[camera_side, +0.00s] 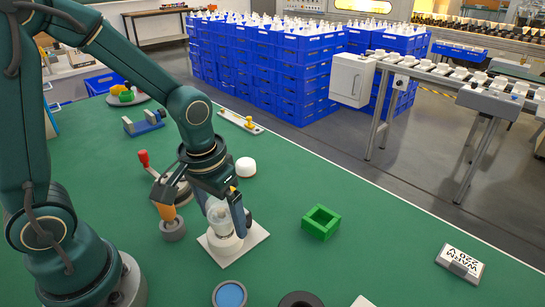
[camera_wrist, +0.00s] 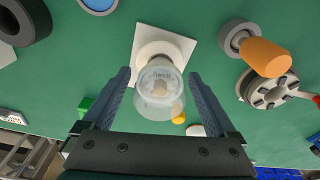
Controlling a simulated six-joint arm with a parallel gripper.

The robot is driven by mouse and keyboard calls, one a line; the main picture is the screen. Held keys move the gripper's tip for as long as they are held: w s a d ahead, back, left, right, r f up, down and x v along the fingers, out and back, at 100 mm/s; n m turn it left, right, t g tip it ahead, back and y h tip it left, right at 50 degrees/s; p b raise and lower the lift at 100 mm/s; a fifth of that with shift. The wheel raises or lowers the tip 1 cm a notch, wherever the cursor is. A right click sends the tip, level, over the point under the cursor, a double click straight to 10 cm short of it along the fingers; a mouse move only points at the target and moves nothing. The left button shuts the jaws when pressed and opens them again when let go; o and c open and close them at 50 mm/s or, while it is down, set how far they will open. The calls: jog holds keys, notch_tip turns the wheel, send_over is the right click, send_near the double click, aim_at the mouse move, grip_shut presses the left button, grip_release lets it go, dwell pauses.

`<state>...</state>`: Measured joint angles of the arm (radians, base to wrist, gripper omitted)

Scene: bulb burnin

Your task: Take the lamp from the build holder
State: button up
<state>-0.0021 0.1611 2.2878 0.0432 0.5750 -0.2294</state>
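The lamp (camera_side: 219,214) has a clear bulb and stands upright in the build holder (camera_side: 250,237), a white square plate with a round raised seat. In the wrist view the lamp (camera_wrist: 159,95) is in the middle, over the white holder plate (camera_wrist: 146,34). My gripper (camera_side: 223,208) is lowered around the lamp, one finger on each side. In the wrist view my gripper (camera_wrist: 159,76) is open, with green mat visible between each finger and the glass. The fingers do not appear to touch the lamp. The lamp's base is partly hidden by the glass and a finger.
An orange-handled tool (camera_side: 165,212) on a grey base and a red-handled device (camera_side: 143,158) are close on the left. A white dome (camera_side: 245,167) is behind. A green square frame (camera_side: 321,222) is to the right, a blue dish (camera_side: 229,294) in front. Mat between them is clear.

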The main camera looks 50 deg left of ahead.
jog(key=c, duration=1.1)
jog(key=shift+r, duration=0.1)
jog(key=shift+r, duration=0.8)
notch_tip(320, 180, up, 3)
jog(key=shift+a+f, duration=0.15)
jog(key=shift+f, duration=0.05)
jog(key=shift+s+a+r, duration=0.75)
jog(key=shift+a+r, duration=1)
jog(key=shift+r, duration=0.1)
jog(key=shift+s+a+r, duration=0.7)
jog(key=shift+a+r, duration=1.05)
jog(key=shift+r, duration=0.1)
jog(key=shift+s+a+r, duration=0.75)
jog(key=shift+a+r, duration=1)
jog(key=shift+r, duration=0.1)
